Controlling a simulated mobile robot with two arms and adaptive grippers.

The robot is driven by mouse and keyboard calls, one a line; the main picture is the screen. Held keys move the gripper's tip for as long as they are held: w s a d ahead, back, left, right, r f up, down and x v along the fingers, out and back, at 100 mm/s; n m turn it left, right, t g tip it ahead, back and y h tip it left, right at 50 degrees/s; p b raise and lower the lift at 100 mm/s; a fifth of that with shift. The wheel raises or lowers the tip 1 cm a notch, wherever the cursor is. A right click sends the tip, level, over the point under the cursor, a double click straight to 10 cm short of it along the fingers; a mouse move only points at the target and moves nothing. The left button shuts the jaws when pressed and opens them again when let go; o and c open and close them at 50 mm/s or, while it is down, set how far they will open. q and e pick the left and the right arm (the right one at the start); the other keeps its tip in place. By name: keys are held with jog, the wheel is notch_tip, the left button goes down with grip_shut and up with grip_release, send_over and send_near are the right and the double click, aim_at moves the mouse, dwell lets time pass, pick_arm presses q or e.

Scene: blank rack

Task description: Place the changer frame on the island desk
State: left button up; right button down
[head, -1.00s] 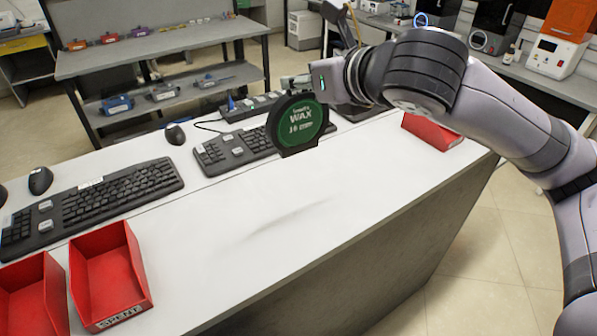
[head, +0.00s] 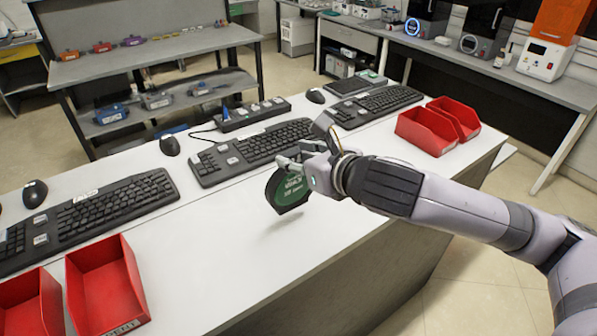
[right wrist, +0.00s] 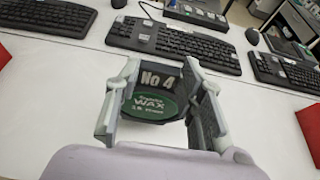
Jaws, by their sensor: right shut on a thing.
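The changer frame (head: 289,188) is a dark, rounded piece with a green face lettered WAX. My right gripper (head: 292,163) is shut on it and holds it tilted, low over the white island desk (head: 215,245). A soft shadow lies on the desk below it; I cannot tell whether its lower edge touches the top. In the right wrist view the changer frame (right wrist: 152,104) sits between the two fingers (right wrist: 160,80), with a "No 4" mark on its top edge. My left gripper is not in view.
Black keyboards (head: 255,150) and mice line the desk's far side. Red bins stand at the near left (head: 105,290) and far right (head: 427,130). A power strip (head: 252,114) lies behind the middle keyboard. The white top left of the changer frame is clear.

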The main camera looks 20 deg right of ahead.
aim_at(292, 182)
jog(key=shift+f, duration=1.8)
jog(key=shift+f, duration=0.2)
jog(key=c, duration=1.1)
grip_release()
jog(key=shift+o, duration=0.2)
